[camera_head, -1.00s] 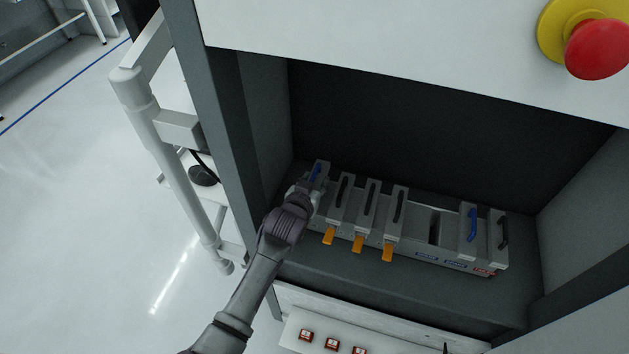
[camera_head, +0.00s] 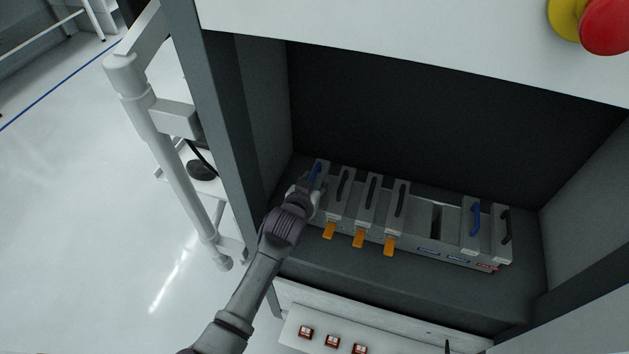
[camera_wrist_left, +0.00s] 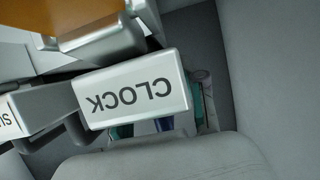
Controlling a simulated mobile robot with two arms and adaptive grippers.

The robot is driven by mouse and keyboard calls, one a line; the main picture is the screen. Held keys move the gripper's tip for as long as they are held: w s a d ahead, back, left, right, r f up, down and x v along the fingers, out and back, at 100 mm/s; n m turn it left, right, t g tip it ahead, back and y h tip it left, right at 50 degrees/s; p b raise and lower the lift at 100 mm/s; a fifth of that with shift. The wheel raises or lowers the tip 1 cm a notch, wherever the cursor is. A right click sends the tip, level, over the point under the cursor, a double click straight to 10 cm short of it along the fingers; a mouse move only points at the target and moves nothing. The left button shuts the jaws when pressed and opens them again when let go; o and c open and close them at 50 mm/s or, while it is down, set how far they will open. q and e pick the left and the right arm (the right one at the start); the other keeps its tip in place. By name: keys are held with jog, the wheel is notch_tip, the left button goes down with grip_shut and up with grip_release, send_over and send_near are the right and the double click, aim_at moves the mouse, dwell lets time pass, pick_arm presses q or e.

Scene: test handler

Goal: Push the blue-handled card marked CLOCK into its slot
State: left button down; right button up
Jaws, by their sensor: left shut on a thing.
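The CLOCK card (camera_wrist_left: 132,98) shows its white label upside down in the left wrist view. In the head view the blue-handled card (camera_head: 322,167) stands at the left end of the card row. My left gripper (camera_head: 313,186) is at this card and shut on its blue handle (camera_head: 316,171). The handle also shows in the left wrist view (camera_wrist_left: 163,125), partly hidden by the card's label plate, between teal finger pads. The gripper and wrist hide the card's lower front and its slot in the head view. My right gripper is not in view.
Several cards with black handles stand to the right, three with orange levers (camera_head: 359,239) in front. An open slot (camera_head: 436,221) lies before another blue-handled card (camera_head: 472,221). The bay's left wall (camera_head: 262,125) is close to my left gripper. A red button (camera_head: 606,27) is above.

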pick_arm(q)
jog(key=shift+f, duration=0.2)
jog(key=c, duration=0.6)
grip_release()
jog(key=shift+s+f, duration=0.1)
jog(key=v, duration=1.2)
jog(key=shift+r, duration=0.25)
jog(key=shift+f, duration=0.1)
